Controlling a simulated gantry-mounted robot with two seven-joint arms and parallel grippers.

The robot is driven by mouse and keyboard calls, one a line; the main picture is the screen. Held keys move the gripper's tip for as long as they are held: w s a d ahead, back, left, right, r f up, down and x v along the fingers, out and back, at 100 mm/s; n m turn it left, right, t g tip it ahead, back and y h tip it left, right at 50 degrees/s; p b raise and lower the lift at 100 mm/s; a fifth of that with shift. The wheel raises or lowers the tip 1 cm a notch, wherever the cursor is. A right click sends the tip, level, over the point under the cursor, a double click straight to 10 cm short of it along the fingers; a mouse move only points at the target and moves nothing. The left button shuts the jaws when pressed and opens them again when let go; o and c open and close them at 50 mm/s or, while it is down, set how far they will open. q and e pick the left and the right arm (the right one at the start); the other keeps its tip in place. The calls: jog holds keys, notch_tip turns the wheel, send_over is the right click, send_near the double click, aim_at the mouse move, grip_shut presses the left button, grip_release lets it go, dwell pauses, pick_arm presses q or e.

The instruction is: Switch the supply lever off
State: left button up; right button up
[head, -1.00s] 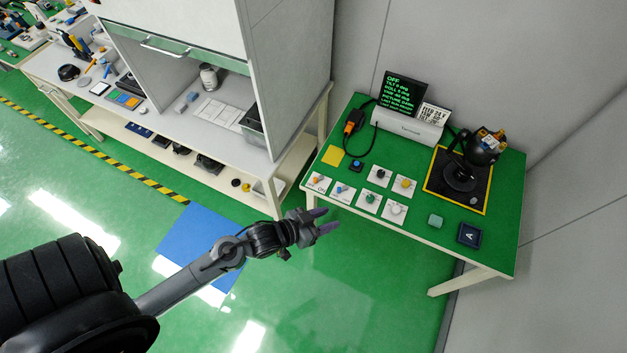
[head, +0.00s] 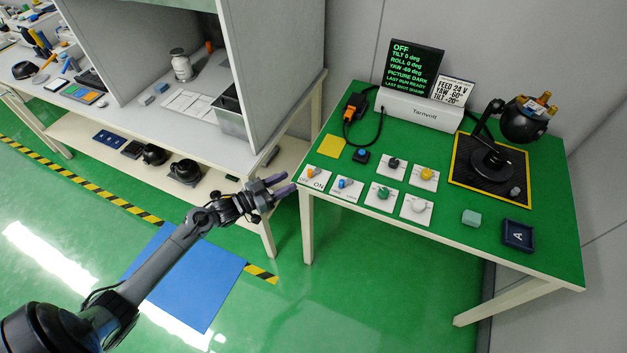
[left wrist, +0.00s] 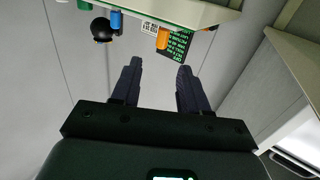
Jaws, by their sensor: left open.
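The supply lever (head: 311,173) is a small orange lever on a white plate marked OFF and ON, at the front left corner of the green table. I cannot tell for sure which mark it points to. It also shows as an orange block in the left wrist view (left wrist: 162,38), ahead of the fingers and between them. My left gripper (head: 288,183) is open and empty, just left of the plate and apart from the lever. The screen (head: 412,68) behind reads OFF at its top. My right gripper is not in view.
A blue lever (head: 345,184) sits on the plate just right of the supply lever, with several more knobs beyond. A yellow pad (head: 331,147) lies behind. A black gimbal camera (head: 522,122) stands at the right. A grey workbench (head: 130,118) lies left of my gripper.

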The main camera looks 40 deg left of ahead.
aim_at(315, 173)
pick_arm(q)
jog(key=b+x, duration=0.3)
jog(key=x, duration=0.8)
jog(key=shift+w+f, duration=0.1)
jog(key=shift+w, duration=0.1)
